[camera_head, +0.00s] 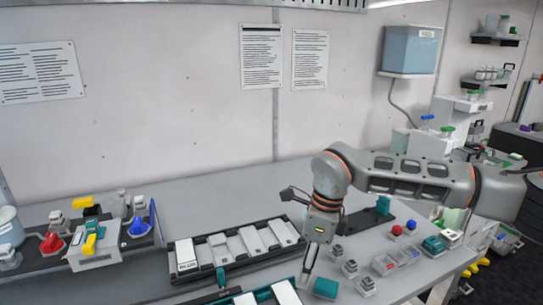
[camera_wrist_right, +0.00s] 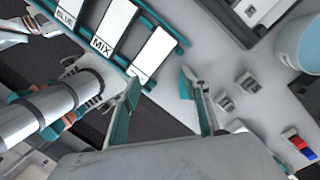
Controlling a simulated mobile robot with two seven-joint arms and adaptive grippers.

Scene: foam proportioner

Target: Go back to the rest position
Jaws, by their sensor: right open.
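My right arm (camera_head: 420,178) reaches in from the right in the head view and bends down over the table. My right gripper (camera_wrist_right: 160,84) hangs at the front of the table. In the wrist view its two teal-tipped fingers stand well apart, with nothing between them. Beyond the fingers is a teal rack (camera_wrist_right: 182,43) with white plates, two of them lettered BLUE and MIX. My left gripper does not show clearly in either view.
A black tray with white blocks (camera_head: 250,240) lies mid-table. A station with coloured valves (camera_head: 92,244) stands at left. The table's back middle is clear.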

